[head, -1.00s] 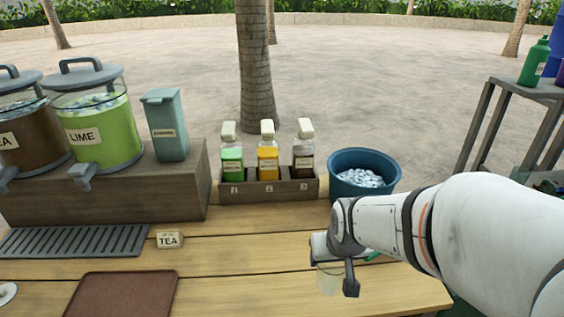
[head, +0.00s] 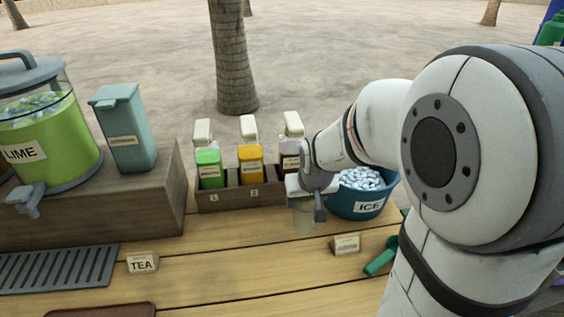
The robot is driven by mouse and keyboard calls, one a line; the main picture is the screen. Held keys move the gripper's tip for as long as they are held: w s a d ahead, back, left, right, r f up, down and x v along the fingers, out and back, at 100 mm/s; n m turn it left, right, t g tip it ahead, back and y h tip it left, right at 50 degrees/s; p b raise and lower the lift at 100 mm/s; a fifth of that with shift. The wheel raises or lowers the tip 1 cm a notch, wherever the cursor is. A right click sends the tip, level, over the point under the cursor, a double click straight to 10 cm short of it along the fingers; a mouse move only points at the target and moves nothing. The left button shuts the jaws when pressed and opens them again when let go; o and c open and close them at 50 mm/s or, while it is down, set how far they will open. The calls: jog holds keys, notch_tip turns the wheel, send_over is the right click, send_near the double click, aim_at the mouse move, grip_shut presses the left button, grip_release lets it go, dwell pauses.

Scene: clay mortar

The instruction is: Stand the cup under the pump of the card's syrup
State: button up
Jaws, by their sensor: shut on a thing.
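My gripper (head: 307,200) is shut on a clear cup (head: 304,218), just in front of the right end of the syrup rack (head: 237,198). The cup looks upright; whether it touches the table is hard to tell. The rack holds a green syrup bottle (head: 209,165), an orange one (head: 250,162) and a dark brown one (head: 290,162), each with a white pump top. The slots of the green and orange bottles are marked 1 and 2. My gripper covers the front of the brown bottle's slot. A small card (head: 346,244) stands on the table to the right; its text is too small to read.
A blue ice tub (head: 365,208) stands right of my gripper. A green scoop (head: 382,256) lies beside the card. A TEA sign (head: 142,262), a drip tray (head: 60,270) and the lime dispenser (head: 52,148) are at left. The table before the rack is clear.

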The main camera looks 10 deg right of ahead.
jog(key=w, duration=1)
jog(key=x, duration=0.2)
jog(key=s+x, duration=0.1)
jog(key=x, duration=0.4)
jog(key=shift+s+f+p, duration=0.2)
jog(key=shift+f+p, duration=0.15)
jog(key=shift+p, duration=0.05)
jog(key=shift+f, duration=0.1)
jog(key=o, duration=0.9)
jog(key=shift+o, duration=0.2)
